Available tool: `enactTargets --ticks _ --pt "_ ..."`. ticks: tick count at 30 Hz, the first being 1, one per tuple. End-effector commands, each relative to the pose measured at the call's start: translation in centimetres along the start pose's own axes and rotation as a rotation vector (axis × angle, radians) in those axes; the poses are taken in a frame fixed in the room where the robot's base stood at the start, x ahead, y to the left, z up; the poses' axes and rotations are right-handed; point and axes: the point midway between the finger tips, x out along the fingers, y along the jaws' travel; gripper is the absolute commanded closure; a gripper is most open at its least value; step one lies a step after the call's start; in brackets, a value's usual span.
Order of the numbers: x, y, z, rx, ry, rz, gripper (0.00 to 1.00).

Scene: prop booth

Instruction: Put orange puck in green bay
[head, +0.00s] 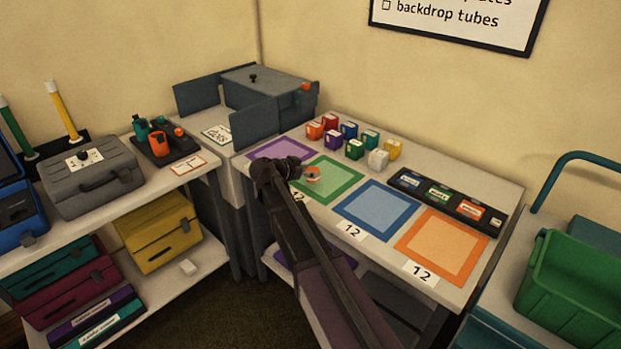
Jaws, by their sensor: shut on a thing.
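The orange puck (313,176) is small and orange with a pale patch, at the tip of my arm. My gripper (305,170) is shut on it, and the fingers partly hide it. The green bay (349,189) is a green-framed square with a paler green middle on the table. In the head view the puck overlaps the upper left part of this bay. I cannot tell whether it touches the surface or is held just above it.
A purple bay (262,154) lies left, a blue bay (402,230) and an orange bay (413,253) right. Several small coloured blocks (354,150) stand behind. A black tray (484,224) lies at the back right. A grey box (272,92) stands at the back left.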

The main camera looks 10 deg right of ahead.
Motion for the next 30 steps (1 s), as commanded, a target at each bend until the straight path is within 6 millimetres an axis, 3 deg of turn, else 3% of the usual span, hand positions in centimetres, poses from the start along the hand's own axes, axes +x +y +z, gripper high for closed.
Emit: enactTargets --ticks 4,17,30 --pt "1.1 -1.1 -0.4 0.0 0.0 0.0 0.85" --pt "1.2 -1.1 -0.3 -0.001 0.0 -0.001 0.85" --pt "2.4 -1.2 2.3 -0.001 0.0 -0.002 0.85"
